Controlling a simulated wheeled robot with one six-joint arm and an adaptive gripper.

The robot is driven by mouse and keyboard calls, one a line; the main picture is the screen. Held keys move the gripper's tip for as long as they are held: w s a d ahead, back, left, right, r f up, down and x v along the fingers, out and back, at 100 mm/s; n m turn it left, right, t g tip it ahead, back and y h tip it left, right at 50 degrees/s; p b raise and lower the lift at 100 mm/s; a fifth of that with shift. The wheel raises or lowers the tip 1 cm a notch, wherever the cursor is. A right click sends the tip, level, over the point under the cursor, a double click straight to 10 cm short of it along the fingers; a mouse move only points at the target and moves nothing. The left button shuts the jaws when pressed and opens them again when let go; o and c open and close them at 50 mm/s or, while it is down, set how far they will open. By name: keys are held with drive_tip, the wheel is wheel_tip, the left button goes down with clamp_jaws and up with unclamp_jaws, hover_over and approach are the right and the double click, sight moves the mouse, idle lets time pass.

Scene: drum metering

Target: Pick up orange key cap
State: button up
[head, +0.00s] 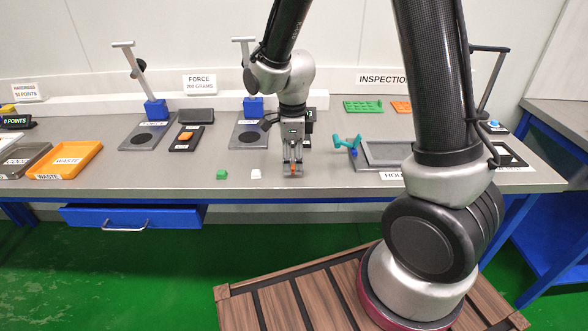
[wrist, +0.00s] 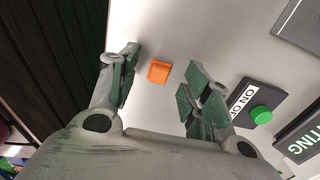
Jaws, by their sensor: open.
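The orange key cap (wrist: 159,71) lies on the grey bench top, between and just beyond the spread fingers of my gripper (wrist: 160,84) in the wrist view. In the head view my gripper (head: 293,168) points down over the front of the bench, and a bit of the orange key cap (head: 293,167) shows at its fingertips. The fingers are open, and I see no contact with the cap. A green cap (head: 222,174) and a white cap (head: 256,174) lie on the bench to the left of the gripper.
An orange waste tray (head: 68,160) stands at the left. A grey tray (head: 372,154) and a teal tool (head: 347,143) are right of the gripper. A dark block with a green button (wrist: 261,112) is close to the right finger. The bench's front edge is near.

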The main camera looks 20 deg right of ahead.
drive_tip(key=shift+f, duration=0.55)
drive_tip(key=c, duration=0.8)
drive_tip(key=shift+o, duration=0.2)
drive_tip(key=shift+r, duration=0.1)
